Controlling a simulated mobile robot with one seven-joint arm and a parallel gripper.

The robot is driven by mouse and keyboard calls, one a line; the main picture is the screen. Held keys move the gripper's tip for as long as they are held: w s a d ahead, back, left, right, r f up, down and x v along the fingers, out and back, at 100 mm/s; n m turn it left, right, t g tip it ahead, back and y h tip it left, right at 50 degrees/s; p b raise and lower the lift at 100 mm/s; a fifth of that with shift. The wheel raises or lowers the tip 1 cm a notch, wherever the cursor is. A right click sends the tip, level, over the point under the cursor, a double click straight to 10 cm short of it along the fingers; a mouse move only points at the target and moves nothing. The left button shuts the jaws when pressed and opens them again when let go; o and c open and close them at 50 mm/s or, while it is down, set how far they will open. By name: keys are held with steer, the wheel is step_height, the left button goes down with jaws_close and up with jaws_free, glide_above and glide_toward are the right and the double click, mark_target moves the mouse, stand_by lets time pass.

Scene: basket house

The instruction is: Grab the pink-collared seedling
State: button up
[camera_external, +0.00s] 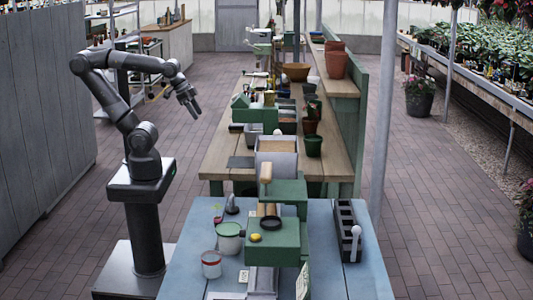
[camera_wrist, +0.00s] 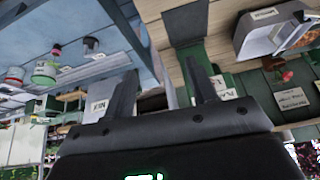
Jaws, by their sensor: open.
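My gripper (camera_external: 191,107) is raised in the air left of the wooden bench, pointing down and to the right. In the wrist view its two fingers (camera_wrist: 161,82) are spread apart with nothing between them. A small pink-red spot with green beside it (camera_wrist: 288,75) shows at the right of the wrist view, among green trays with white labels. It may be the pink-collared seedling, but it is too small to be sure. I cannot pick out a seedling with a pink collar in the external view.
The wooden bench (camera_external: 222,156) holds trays, a dark green pot (camera_external: 313,146) and terracotta pots (camera_external: 336,65). The blue table (camera_external: 190,262) in front holds a green pot (camera_external: 229,240), a red-banded white cup (camera_external: 211,266) and a black tray (camera_external: 346,228). A pole (camera_external: 385,110) stands to the right.

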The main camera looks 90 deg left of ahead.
steer(key=w+d+f+m+g, duration=0.1)
steer(key=w+d+m+g, duration=0.1)
steer(key=w+d+m, duration=0.7)
steer(key=m+g, duration=0.4)
steer(key=m, duration=2.4)
glide_above(218, 218)
step_height(218, 218, down, 17)
step_height(218, 218, down, 10)
steer(key=shift+f, duration=0.2)
steer(key=shift+a, duration=0.1)
steer(key=shift+c, duration=0.4)
steer(key=c, duration=0.9)
